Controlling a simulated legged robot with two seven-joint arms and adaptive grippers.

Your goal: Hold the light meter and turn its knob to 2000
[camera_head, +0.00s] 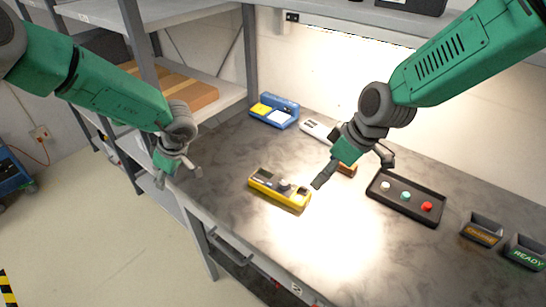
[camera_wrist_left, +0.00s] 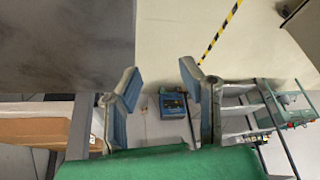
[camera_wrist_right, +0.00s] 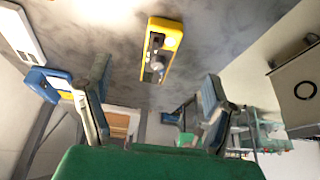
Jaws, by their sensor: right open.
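The light meter (camera_head: 280,189) is a yellow device with a dark face and a knob, lying on the grey bench top. It also shows in the right wrist view (camera_wrist_right: 160,50), above and between the open fingers and apart from them. My right gripper (camera_head: 352,168) is above the bench to the right of the meter; the right wrist view shows its fingers (camera_wrist_right: 152,105) spread and empty. My left gripper (camera_head: 178,178) is beyond the bench's left edge, left of the meter. The left wrist view shows its fingers (camera_wrist_left: 160,85) apart with nothing between them. The knob's setting is too small to read.
A blue device with yellow and white panels (camera_head: 274,113) and a white device (camera_head: 317,130) stand at the back. A black tray with several buttons (camera_head: 390,205) is right of the meter, with two labelled bins (camera_head: 481,229) beyond. Shelving (camera_head: 215,75) stands at the left.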

